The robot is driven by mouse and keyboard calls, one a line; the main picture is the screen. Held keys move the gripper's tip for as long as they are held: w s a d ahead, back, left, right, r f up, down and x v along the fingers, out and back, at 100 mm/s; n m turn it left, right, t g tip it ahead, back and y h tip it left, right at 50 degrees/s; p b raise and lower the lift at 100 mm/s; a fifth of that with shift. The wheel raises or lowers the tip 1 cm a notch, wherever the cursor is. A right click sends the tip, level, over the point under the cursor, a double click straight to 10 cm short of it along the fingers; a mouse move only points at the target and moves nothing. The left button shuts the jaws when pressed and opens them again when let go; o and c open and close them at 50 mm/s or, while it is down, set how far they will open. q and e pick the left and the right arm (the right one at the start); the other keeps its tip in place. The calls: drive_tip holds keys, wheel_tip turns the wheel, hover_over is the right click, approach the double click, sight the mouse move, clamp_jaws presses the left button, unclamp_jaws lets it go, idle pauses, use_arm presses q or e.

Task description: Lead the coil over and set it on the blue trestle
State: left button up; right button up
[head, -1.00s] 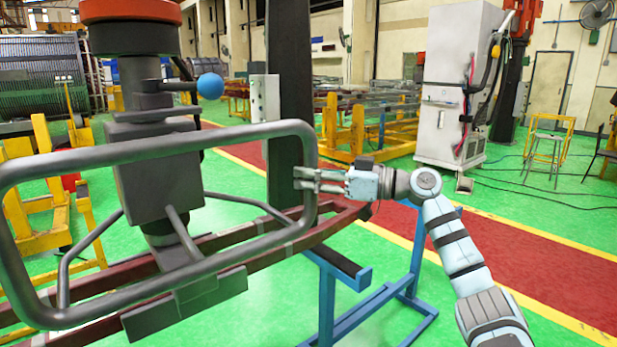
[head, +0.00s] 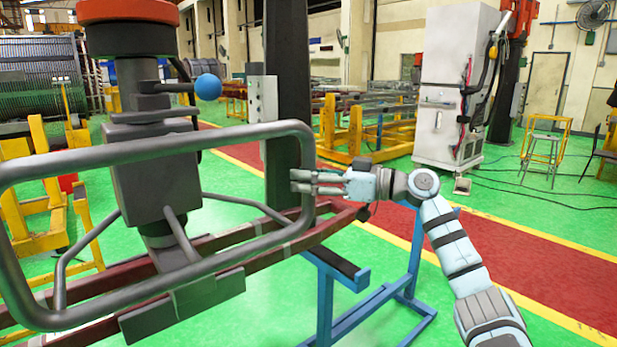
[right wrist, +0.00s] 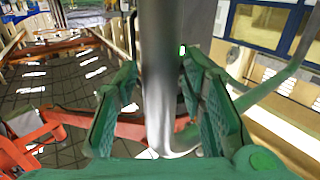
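The coil (head: 336,222), long dark red bars with light wraps, hangs beneath a grey lifting device (head: 155,180) at the left in the head view. The device has a bent grey tube handle (head: 250,134). The blue trestle (head: 325,300) with a dark pad on top stands at lower centre, below the coil's right end; the coil appears above it, but the exact gap is unclear. My right gripper (head: 303,181) is at the handle's right upright. In the right wrist view the handle tube (right wrist: 160,70) lies between the green-looking fingers, seemingly closed on it. My left gripper is not visible.
A dark pillar (head: 289,100) stands behind the handle. A blue ball (head: 208,87) sticks out from the device. Yellow stands (head: 357,125) and a white cabinet (head: 455,90) are farther back. Green floor and a red lane lie open at right.

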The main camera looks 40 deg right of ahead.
drive_tip(key=shift+s+d, duration=0.1)
drive_tip(key=v, duration=0.7)
